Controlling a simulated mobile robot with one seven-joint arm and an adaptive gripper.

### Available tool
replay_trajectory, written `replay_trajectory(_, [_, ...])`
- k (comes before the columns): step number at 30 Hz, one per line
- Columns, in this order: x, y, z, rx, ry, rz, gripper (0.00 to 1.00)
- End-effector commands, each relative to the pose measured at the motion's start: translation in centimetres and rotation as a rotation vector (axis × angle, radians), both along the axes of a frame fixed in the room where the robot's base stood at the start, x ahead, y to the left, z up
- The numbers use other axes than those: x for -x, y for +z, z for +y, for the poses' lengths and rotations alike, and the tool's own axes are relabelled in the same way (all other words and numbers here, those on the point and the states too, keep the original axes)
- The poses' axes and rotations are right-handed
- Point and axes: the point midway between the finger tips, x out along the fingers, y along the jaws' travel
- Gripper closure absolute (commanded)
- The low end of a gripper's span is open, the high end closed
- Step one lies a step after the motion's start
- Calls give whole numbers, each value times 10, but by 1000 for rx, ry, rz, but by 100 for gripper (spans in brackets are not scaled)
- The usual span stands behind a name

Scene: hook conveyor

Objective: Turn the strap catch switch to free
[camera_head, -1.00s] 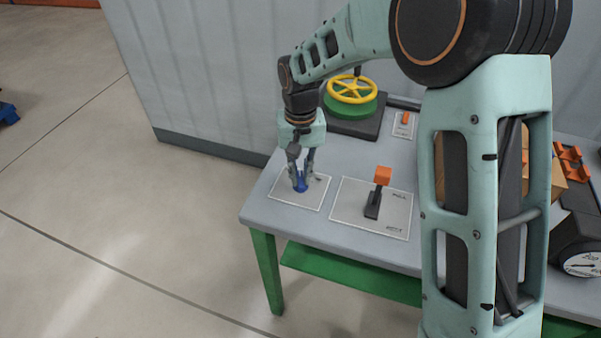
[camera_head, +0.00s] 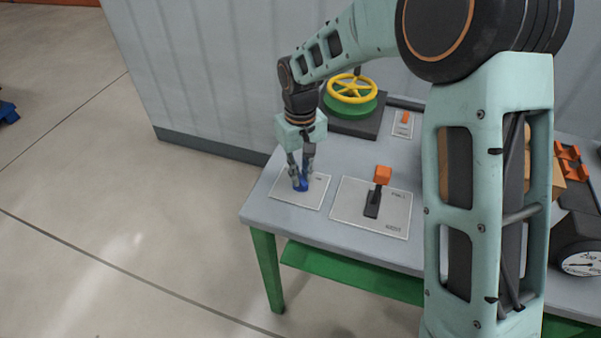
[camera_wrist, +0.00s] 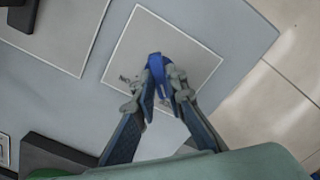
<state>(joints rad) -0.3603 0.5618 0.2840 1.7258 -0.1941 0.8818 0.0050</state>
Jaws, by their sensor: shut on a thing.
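The blue switch knob (camera_head: 300,185) stands on a white plate (camera_head: 313,201) at the near left corner of the grey table. My gripper (camera_head: 300,182) points down over it with its fingers shut on the knob. In the wrist view the blue knob (camera_wrist: 157,66) shows between and just past the fingertips (camera_wrist: 162,88), which hide part of it. The plate (camera_wrist: 205,62) bears small dark lettering beside the knob, partly covered by a finger. I cannot read which setting the knob points to.
A black lever with an orange head (camera_head: 383,175) stands upright on a plate just right of the knob. A yellow handwheel (camera_head: 352,89) on a green base stands behind. A small orange switch (camera_head: 405,117) is at the back. A round gauge (camera_head: 581,263) is at far right.

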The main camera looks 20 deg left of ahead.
Motion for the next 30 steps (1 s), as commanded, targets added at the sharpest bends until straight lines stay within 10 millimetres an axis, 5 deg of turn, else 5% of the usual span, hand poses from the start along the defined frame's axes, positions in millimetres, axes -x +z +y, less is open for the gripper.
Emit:
replay_trajectory(4, [-1,1,1,-1,3,-2,100])
replay_trajectory(5, [-1,1,1,-1,3,-2,86])
replay_trajectory(9, [0,1,0,-1,2,-2,71])
replay_trajectory(20, [-1,6,0,-1,1,-2,71])
replay_trajectory(30, [-2,70,1,-2,0,-6,71])
